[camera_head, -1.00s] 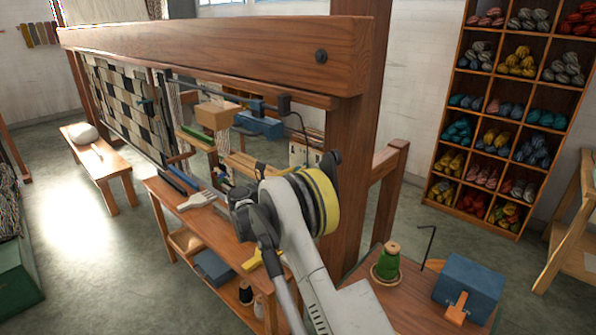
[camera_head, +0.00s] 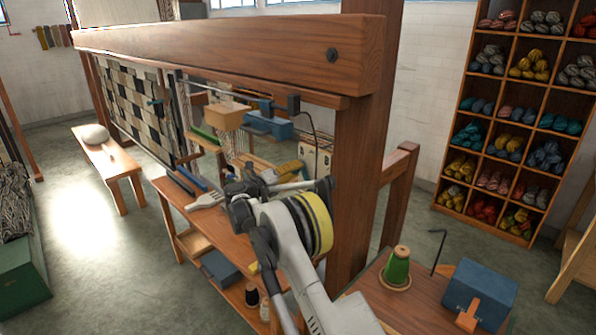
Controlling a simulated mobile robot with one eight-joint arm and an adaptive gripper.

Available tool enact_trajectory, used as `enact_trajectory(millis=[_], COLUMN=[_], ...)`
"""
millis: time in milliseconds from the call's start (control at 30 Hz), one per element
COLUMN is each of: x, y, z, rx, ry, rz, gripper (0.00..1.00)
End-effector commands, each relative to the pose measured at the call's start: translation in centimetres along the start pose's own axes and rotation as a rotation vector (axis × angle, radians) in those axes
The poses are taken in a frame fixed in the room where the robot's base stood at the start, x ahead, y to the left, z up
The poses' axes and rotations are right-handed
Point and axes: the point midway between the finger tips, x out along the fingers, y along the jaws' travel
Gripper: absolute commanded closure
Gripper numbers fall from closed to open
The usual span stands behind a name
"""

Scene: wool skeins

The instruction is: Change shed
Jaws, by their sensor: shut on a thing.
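The wooden loom has a thick top beam (camera_head: 230,50) and a right post (camera_head: 358,170). Black and cream woven cloth (camera_head: 135,105) hangs at its left. White warp threads (camera_head: 185,110) stand beside the cloth, and a dark metal rod (camera_head: 225,92) runs under the beam. My gripper (camera_head: 243,180) is dark and small, at the loom's inner side above the bench. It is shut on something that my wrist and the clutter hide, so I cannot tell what. A yellow part and a pale bar show just right of it. The state of the shed cannot be made out.
A wooden bench (camera_head: 170,188) holds a pale comb (camera_head: 206,200) and blue and dark sticks. A side table (camera_head: 415,310) carries a green thread cone (camera_head: 397,268) and a blue box (camera_head: 480,288). Wool shelves (camera_head: 470,100) stand at the right.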

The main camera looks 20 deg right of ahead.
Motion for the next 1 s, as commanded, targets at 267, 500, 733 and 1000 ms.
enact_trajectory(millis=[267,500,733,1000], x=[-0.24,-0.25,-0.14,-1.02], y=[0.53,0.53,0.38,0.3], z=[-0.22,-0.25,-0.14,-0.01], rx=[-0.013,-0.012,-0.012,-0.013], ry=[0.006,0.006,0.004,0.001], rz=[0.005,0.005,0.003,0.003], gripper=[1.0,0.71,0.47,0.47])
